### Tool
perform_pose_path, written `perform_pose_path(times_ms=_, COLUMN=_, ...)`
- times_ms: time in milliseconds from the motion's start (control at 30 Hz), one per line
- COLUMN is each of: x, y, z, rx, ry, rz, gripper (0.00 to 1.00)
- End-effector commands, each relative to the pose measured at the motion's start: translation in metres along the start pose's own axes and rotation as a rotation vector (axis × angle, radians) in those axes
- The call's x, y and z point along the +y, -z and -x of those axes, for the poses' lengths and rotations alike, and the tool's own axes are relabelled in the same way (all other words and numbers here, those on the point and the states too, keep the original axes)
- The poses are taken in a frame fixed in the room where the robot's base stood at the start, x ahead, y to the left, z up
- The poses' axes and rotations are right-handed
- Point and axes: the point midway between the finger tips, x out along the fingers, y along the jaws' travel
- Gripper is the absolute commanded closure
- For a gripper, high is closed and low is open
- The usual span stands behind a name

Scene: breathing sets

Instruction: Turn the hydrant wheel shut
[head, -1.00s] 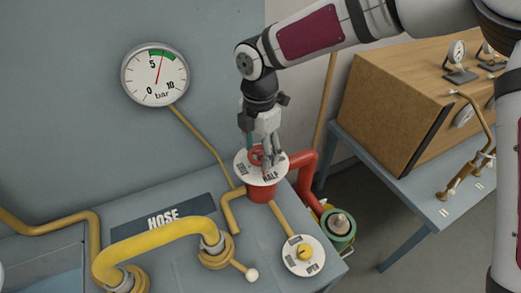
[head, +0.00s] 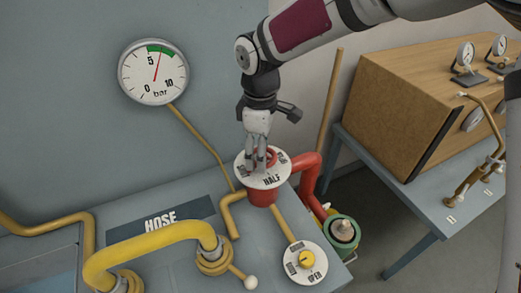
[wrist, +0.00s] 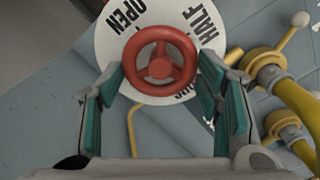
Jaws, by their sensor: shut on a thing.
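The red hydrant wheel (head: 268,155) sits above a round white plate (head: 272,181) on the red hydrant body (head: 262,198). The plate reads HALF toward the front in the head view; OPEN and HALF show in the wrist view, and another word is mostly hidden. My gripper (head: 257,170) points down over the plate. In the wrist view the wheel (wrist: 160,48) lies between the two fingers of my gripper (wrist: 160,76), which are shut on opposite sides of its rim. In the head view the fingers cover part of the wheel.
A gauge (head: 153,72) on the wall reads about 6 bar, near the green band. A yellow hose pipe (head: 150,243) and a plate with a yellow knob (head: 307,258) are nearby. A wooden box (head: 420,90) stands on a side table at right.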

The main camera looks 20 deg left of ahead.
Motion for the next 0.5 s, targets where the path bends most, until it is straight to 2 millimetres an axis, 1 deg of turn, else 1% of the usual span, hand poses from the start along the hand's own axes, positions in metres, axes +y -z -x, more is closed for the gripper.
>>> perform_pose_path(times_ms=200, x=0.0017, y=-0.0001, z=0.0006, rx=0.000, ry=-0.003, rz=-0.157, gripper=0.69)
perform_pose_path(times_ms=500, x=0.0023, y=-0.0004, z=0.0006, rx=0.000, ry=-0.002, rz=-0.286, gripper=0.69)
